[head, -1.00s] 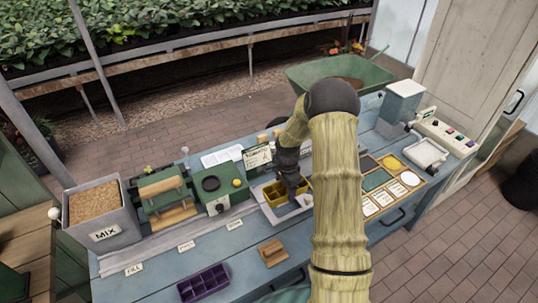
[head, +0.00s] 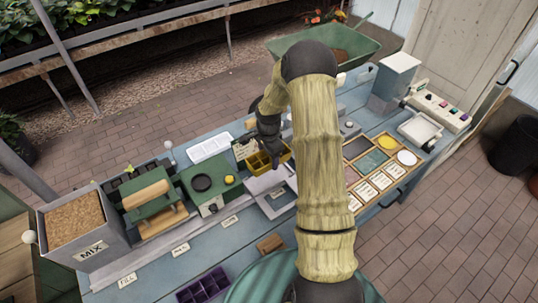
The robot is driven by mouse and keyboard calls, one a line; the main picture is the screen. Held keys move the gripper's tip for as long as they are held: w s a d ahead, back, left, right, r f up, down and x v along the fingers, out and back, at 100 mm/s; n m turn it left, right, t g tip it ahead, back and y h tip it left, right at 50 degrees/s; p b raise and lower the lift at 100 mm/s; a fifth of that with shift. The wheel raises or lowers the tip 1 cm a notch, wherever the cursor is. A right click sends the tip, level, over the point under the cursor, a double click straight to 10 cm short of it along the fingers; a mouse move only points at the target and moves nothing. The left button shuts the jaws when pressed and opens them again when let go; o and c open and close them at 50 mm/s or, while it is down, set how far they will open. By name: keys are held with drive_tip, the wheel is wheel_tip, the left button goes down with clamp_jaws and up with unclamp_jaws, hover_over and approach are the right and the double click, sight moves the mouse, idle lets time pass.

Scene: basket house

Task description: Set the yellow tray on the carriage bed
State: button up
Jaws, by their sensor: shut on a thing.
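The yellow tray (head: 256,163) has open compartments and is in the head view near the middle of the bench. My gripper (head: 268,153) is shut on it from above, and its fingers are partly hidden. A pale grey plate (head: 268,187) lies just in front of and below the tray, at the right end of the row of machines. It may be the carriage bed, but I cannot tell for sure. The tray looks raised above the bench and apart from the plate. My arm hides the area right of the plate.
Left of the plate stand a green machine with a yellow knob (head: 206,186), a green roller press (head: 151,201) and a MIX bin (head: 78,222). A purple tray (head: 203,289) and a wooden block (head: 269,243) lie at the front. Framed colour samples (head: 378,165) are at right.

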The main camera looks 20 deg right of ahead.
drive_tip(key=shift+s+a, duration=0.1)
drive_tip(key=shift+s, duration=0.05)
drive_tip(key=shift+f, duration=0.2)
drive_tip(key=shift+f+b, duration=2.4)
drive_tip(key=shift+f, duration=1.1)
drive_tip(key=shift+f+b, duration=0.4)
drive_tip(key=shift+f, duration=0.05)
drive_tip(key=shift+f, duration=0.2)
